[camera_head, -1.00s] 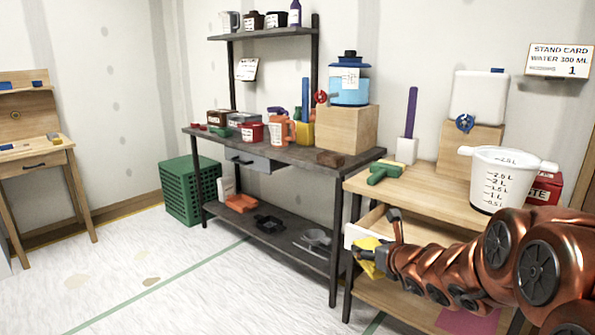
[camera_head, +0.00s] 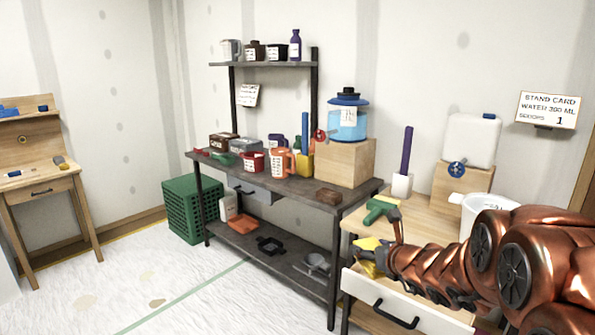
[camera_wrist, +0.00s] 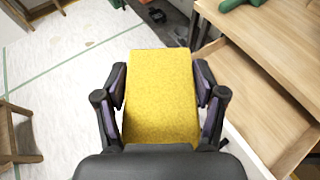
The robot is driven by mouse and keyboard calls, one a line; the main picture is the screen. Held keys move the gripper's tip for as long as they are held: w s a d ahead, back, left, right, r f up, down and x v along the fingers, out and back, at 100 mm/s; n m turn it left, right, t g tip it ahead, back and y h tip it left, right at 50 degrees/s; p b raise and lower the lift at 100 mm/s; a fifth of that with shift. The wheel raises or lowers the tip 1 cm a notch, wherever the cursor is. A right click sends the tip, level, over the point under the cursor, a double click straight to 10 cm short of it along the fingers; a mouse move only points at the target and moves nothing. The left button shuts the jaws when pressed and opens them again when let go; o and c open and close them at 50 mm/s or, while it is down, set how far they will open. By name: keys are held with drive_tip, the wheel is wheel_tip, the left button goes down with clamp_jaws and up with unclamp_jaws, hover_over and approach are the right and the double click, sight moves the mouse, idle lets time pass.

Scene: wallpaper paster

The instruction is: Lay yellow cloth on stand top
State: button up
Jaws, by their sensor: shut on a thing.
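The yellow cloth (camera_wrist: 162,95) is a flat, rough-surfaced rectangle between my gripper's two fingers (camera_wrist: 162,85) in the wrist view. My gripper is shut on it. In the head view the cloth (camera_head: 369,258) shows at the end of my copper arm, by the left side of the wooden stand with the open drawer. The stand top (camera_head: 425,228) is light wood; my arm hides its right part. The drawer front (camera_head: 368,297) is white with a dark handle, below the cloth and my arm.
On the stand top are a green-handled tool (camera_head: 380,209), a purple-handled brush (camera_head: 403,175) and a white bucket (camera_head: 485,208). A wooden block with a white water container (camera_head: 472,140) stands behind. A dark workbench (camera_head: 275,172) is to the left.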

sight(371, 247)
wheel_tip(371, 247, up, 10)
drive_tip(key=p, duration=0.8)
drive_tip(key=shift+f, duration=0.25)
